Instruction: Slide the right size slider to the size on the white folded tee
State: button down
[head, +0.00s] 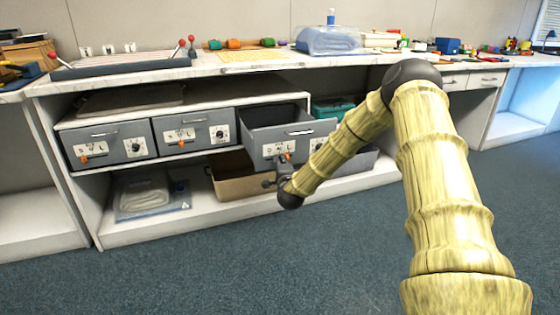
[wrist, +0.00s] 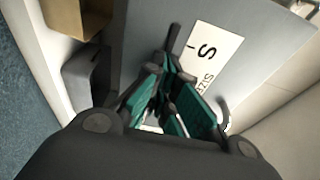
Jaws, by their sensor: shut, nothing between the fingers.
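Three grey drawers sit in the white cabinet; the right drawer (head: 270,130) is pulled out, the others are shut. Its white label (head: 276,150) carries size markings, with an orange slider (head: 285,157) at its lower edge. In the wrist view the label (wrist: 210,58) shows a large S and part of "SIZE". My gripper (wrist: 170,72), with teal fingers, is shut and empty close to the drawer front, beside the label; the slider cannot be made out there. A folded white cloth in clear plastic (head: 147,196), possibly the tee, lies on the lower shelf; no size is readable.
The left drawer (head: 108,142) and middle drawer (head: 192,132) have similar labels and orange sliders. A brown box (head: 232,178) stands below the open drawer. The counter (head: 200,68) holds assorted items. Blue carpet (head: 230,255) in front is clear.

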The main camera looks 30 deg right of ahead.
jog(key=shift+s+d, duration=0.1)
jog(key=shift+d, duration=0.15)
jog(key=shift+a, duration=0.15)
jog(key=p+v, duration=0.3)
jog(key=v, duration=0.7)
jog(key=shift+s+d, duration=0.15)
jog(key=shift+d, duration=0.2)
dwell(0.4)
dwell(0.4)
